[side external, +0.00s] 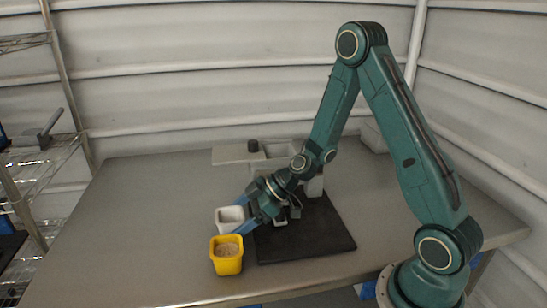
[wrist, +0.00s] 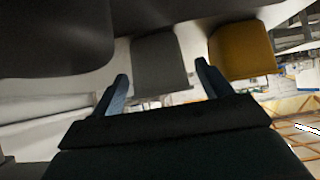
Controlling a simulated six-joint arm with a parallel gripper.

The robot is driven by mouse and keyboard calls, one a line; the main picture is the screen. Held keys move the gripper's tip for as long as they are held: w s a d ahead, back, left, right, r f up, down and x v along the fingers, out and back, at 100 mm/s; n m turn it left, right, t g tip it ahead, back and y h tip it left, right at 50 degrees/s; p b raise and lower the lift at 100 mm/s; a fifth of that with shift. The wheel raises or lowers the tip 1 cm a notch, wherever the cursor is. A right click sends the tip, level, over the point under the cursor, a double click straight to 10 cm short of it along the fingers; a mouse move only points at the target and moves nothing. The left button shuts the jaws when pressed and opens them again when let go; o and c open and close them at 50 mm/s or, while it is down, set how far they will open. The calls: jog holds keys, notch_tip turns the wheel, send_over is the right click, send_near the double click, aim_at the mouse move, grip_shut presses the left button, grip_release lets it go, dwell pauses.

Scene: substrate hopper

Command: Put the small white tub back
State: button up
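The small white tub (side external: 231,214) is upright near the front left of the table, just behind the yellow tub, and looks empty. My gripper (side external: 244,213) reaches down to it from the right, with blue fingers on either side. In the wrist view the tub (wrist: 158,50) looks grey in shadow and lies between the fingertips (wrist: 162,72). A small gap shows on each side, so the gripper is open around it and not clamped. Part of the tub's near wall is hidden behind the yellow tub and a finger in the side view.
The yellow tub (side external: 227,262), holding pale grains, stands close in front; it is just beyond one finger in the wrist view (wrist: 243,50). A black mat (side external: 310,243) lies to the right, with a grey apparatus (side external: 236,154) behind. The table's left side (side external: 140,215) is clear.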

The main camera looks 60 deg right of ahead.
jog(key=shift+r, duration=0.15)
jog(key=shift+s+d+r, duration=0.1)
jog(key=shift+d+r, duration=0.05)
jog(key=shift+r, duration=0.05)
jog(key=v, duration=1.1)
jog(key=shift+s, duration=0.15)
jog(key=shift+r, duration=0.2)
dwell(0.4)
jog(key=s+a+r+m+g+h, duration=0.1)
jog(key=s+r+m+h, duration=0.2)
jog(key=s+r, duration=0.3)
jog(key=s+a+r+m+h, duration=0.2)
jog(key=s+r+m+h, duration=0.2)
jog(key=s, duration=0.8)
jog(key=shift+s+a+r+m+g, duration=0.35)
jog(key=shift+r+m, duration=0.65)
jog(key=shift+r, duration=0.6)
jog(key=shift+w, duration=0.1)
